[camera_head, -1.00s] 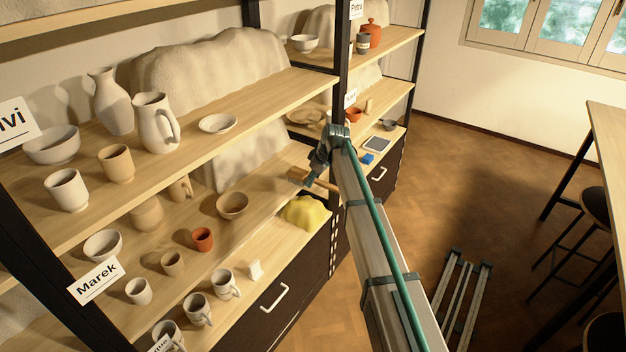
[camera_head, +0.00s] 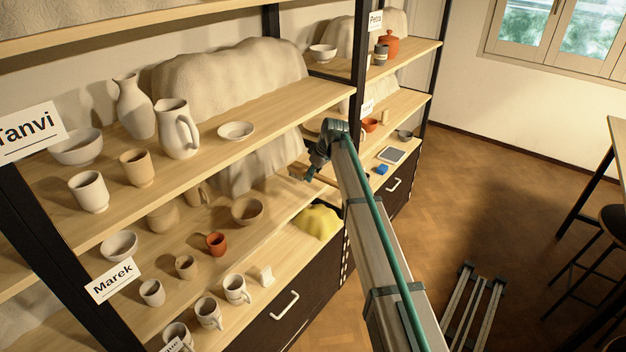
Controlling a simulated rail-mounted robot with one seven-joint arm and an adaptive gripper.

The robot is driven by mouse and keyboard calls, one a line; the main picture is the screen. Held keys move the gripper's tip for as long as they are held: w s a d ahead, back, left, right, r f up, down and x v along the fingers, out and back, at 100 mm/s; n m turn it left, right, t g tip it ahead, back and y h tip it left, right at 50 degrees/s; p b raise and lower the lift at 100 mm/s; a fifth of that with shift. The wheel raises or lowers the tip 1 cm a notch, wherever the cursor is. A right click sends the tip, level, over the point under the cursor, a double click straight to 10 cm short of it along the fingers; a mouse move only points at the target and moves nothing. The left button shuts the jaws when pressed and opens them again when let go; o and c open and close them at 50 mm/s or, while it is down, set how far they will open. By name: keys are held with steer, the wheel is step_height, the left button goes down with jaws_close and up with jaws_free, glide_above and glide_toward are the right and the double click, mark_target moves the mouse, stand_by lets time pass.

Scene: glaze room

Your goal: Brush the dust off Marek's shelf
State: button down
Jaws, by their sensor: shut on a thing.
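Marek's shelf (camera_head: 279,213) is the pale wooden board above the one with the mugs, by the label "Marek" (camera_head: 113,281). Its front bears a white bowl (camera_head: 119,246), small cups (camera_head: 152,293), a terracotta cup (camera_head: 216,245) and a tan bowl (camera_head: 247,211). My gripper (camera_head: 312,174) is over the shelf's right end, shut on a wooden brush (camera_head: 298,173), partly hidden by my arm. I cannot tell whether its bristles touch the board. Dust is too fine to make out.
Tanvi's shelf (camera_head: 270,112) runs above, bearing a vase, a jug and bowls. A draped cloth (camera_head: 230,78) stands behind. Below are several mugs (camera_head: 236,289) and a yellow cloth (camera_head: 318,222). A dark post (camera_head: 357,60) stands right beside my arm.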

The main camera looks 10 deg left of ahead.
steer(key=shift+r+p, duration=0.65)
steer(key=shift+r, duration=1.6)
steer(key=shift+w+d, duration=0.1)
